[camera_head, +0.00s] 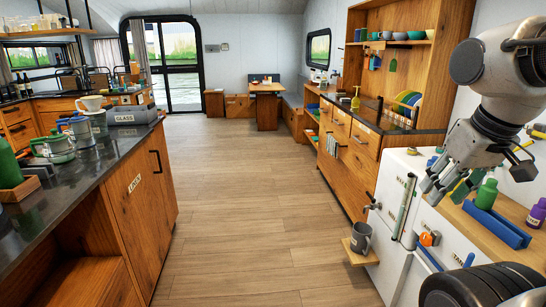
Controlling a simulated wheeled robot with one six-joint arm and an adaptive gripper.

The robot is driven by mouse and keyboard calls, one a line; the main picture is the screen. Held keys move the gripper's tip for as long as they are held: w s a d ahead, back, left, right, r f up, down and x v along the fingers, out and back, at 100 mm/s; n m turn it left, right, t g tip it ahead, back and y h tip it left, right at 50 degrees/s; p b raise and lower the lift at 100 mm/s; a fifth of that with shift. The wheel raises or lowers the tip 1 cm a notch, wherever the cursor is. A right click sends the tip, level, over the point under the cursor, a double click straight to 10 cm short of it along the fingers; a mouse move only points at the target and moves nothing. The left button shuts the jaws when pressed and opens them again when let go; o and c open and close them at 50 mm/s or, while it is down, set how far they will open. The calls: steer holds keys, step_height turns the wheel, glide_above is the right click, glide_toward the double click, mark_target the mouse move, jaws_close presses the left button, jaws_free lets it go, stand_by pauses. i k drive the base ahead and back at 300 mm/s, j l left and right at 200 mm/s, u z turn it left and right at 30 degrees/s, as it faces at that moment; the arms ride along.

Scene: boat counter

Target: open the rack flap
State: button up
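My gripper (433,190) hangs at the right, in front of and above the top of a white unit (393,180). Its fingers point down and left; whether they are apart or closed is hard to tell at this size. I see nothing held in it. No part is clearly readable as the rack flap. The white unit's front carries small labels, a pale upright bar (404,207), an orange piece (429,239) and a tap (373,206). My arm and gripper hide part of the unit's top.
A grey mug (360,238) stands on a small wooden shelf (358,256) jutting from the white unit. A blue tray (497,225), a green bottle (486,194) and a purple bottle (537,213) stand on its top. The wooden floor (255,220) in the middle is clear; a dark counter (100,165) stands left.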

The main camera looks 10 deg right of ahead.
mark_target(380, 46)
steer(key=i, duration=1.1)
steer(key=i+z, duration=0.1)
steer(key=i, duration=0.95)
steer(key=i+j, duration=0.2)
steer(key=i, duration=0.9)
steer(key=i+j, duration=0.1)
steer(key=i, duration=0.95)
steer(key=l+z, duration=0.05)
